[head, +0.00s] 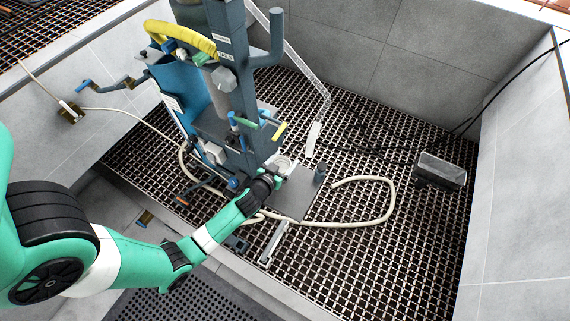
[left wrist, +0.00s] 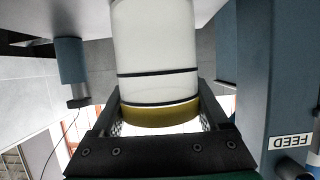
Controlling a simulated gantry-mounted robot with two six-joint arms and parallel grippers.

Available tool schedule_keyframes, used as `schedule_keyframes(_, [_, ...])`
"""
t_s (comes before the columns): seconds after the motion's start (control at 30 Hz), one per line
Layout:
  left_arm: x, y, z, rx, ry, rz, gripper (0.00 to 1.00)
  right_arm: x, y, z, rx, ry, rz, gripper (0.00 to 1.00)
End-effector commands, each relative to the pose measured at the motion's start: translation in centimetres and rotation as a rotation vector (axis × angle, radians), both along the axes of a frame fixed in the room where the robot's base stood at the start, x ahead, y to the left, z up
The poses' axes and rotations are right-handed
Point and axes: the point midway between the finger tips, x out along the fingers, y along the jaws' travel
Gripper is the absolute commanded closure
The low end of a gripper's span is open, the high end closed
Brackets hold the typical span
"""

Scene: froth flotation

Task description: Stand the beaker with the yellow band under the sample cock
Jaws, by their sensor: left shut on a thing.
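The beaker with the yellow band (left wrist: 155,60) is white with dark rings, and its yellow band lies close to my gripper. It is between the fingers of my left gripper (left wrist: 160,115), which is shut on it. The wrist picture is upside down. In the head view my left gripper (head: 276,180) is low at the machine's foot, above or at the grey base plate (head: 299,198). A pale round rim of the beaker (head: 285,162) shows just behind it. Coloured handles, green (head: 244,122) and yellow (head: 280,131), are on the column above; I cannot tell which is the sample cock.
The blue-grey column (head: 231,95) rises close to my left gripper; its FEED label (left wrist: 291,142) shows in the wrist view. A short post (head: 320,172) stands on the plate. A pale hose (head: 388,205) loops over the grating.

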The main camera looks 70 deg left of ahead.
Motion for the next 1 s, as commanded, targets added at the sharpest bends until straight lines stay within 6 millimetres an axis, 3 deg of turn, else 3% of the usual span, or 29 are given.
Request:
schedule_keyframes(0.3, [0.0,0.0,-0.3,0.001,-0.001,0.0,0.77,0.0,0.0,-0.3,0.0,-0.001,0.0,0.54])
schedule_keyframes(0.33, [0.0,0.0,-0.2,0.001,-0.001,0.0,0.2,0.0,0.0,-0.3,0.0,-0.001,0.0,0.54])
schedule_keyframes(0.43, [0.0,0.0,-0.1,0.001,-0.001,0.0,0.02,0.0,0.0,-0.1,0.0,-0.001,0.0,0.54])
schedule_keyframes(0.77, [0.0,0.0,0.5,0.001,-0.001,0.0,0.0,0.0,0.0,0.5,0.0,-0.001,0.0,0.54])
schedule_keyframes(1.0, [-3.6,-2.7,2.2,0.0,0.003,-0.004,0.0,0.0,0.0,1.8,0.0,-0.001,0.0,0.54])
